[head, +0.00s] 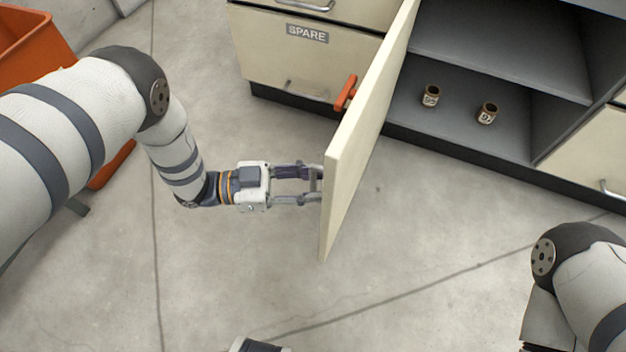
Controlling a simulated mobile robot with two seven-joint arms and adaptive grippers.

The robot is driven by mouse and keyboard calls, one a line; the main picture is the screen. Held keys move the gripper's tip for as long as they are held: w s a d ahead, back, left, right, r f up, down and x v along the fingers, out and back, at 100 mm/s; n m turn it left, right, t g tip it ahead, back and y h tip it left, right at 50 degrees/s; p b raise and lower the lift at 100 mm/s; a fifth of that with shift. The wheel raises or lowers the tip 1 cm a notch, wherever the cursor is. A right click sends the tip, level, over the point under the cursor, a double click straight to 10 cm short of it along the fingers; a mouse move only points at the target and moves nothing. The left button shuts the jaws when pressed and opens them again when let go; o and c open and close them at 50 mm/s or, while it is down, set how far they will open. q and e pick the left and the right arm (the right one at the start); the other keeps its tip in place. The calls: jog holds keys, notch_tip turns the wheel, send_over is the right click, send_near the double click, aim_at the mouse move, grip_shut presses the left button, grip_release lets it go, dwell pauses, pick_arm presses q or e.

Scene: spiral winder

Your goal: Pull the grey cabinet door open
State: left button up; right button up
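The cabinet door (366,130) is cream, not grey, in the head view. It stands swung out wide from the cabinet, whose grey interior (480,60) is exposed. An orange handle (345,93) sticks out from the door's left, outer side. My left gripper (318,184) is beside the free end of the door, below the handle in the picture and apart from it. Its fingers are spread with a gap between them and nothing visible held. The fingertips are at the door's edge and partly hidden; I cannot tell whether they touch it.
Two small labelled jars (431,96) (487,113) stand inside the cabinet. Cream drawers, one marked SPARE (307,34), are left of the opening. An orange bin (30,45) is at the upper left. The concrete floor (400,270) before the cabinet is clear.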

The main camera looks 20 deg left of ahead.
pick_arm(q)
jog(key=v, duration=1.2)
jog(key=shift+s, duration=0.1)
